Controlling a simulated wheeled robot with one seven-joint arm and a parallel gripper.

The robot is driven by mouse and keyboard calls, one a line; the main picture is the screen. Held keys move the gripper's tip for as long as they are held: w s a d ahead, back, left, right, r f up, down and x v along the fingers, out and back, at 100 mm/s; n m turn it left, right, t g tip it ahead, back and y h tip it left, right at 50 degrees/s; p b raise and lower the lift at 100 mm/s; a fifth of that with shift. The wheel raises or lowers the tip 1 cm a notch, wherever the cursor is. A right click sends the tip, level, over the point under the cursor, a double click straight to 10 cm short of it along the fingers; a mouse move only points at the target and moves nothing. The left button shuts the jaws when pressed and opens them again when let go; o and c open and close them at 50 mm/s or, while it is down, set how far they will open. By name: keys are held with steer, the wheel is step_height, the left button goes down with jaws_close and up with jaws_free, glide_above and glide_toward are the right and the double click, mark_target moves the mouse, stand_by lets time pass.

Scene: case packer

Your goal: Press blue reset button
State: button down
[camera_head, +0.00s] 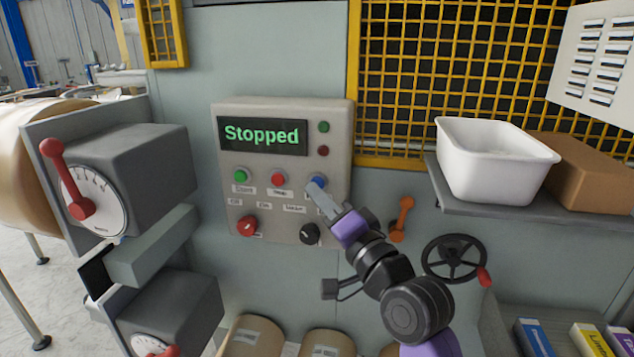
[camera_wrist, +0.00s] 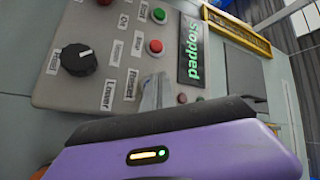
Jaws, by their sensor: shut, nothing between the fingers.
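The blue button (camera_head: 317,181) is the right one in a row of three on the grey control panel (camera_head: 225,180), under a display (camera_head: 262,136) reading "Stopped". My gripper (camera_head: 316,192) is shut and empty. Its fingertips overlap the lower edge of the blue button in the head view; I cannot tell whether they touch it. In the wrist view the fingers (camera_wrist: 155,92) reach to the panel beside the red button (camera_wrist: 155,46), and the blue button is hidden behind them. The green button (camera_head: 240,175) is at the left of the row.
A red knob (camera_head: 247,225) and a black knob (camera_head: 310,234) stick out below the buttons. An orange handle (camera_head: 403,216) and a black handwheel (camera_head: 455,259) are to the right. A white bin (camera_head: 490,165) stands on a shelf. A red-levered box (camera_head: 150,180) is at left.

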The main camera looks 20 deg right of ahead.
steer(key=shift+s+a, duration=0.15)
steer(key=shift+s, duration=0.05)
steer(key=s+a+p, duration=0.1)
steer(key=s, duration=0.1)
steer(key=s+a+p, duration=0.1)
steer(key=s, duration=0.1)
steer(key=shift+a, duration=0.4)
steer(key=shift+r, duration=0.1)
stand_by(0.8)
steer(key=s+f+n+g+h, duration=0.1)
steer(key=s+f+n+g, duration=0.1)
steer(key=s+f, duration=0.5)
steer(key=s+f+n+g+h, duration=0.1)
steer(key=s+f+n, duration=0.3)
steer(key=s, duration=1.6)
steer(key=s+f+n+g+b, duration=0.1)
steer(key=s+f+n, duration=0.3)
steer(key=s+f, duration=0.8)
steer(key=shift+s+d+f+g+h, duration=0.2)
steer(key=shift+s+g+h, duration=0.2)
steer(key=shift+s+g, duration=0.6)
steer(key=shift+s, duration=0.2)
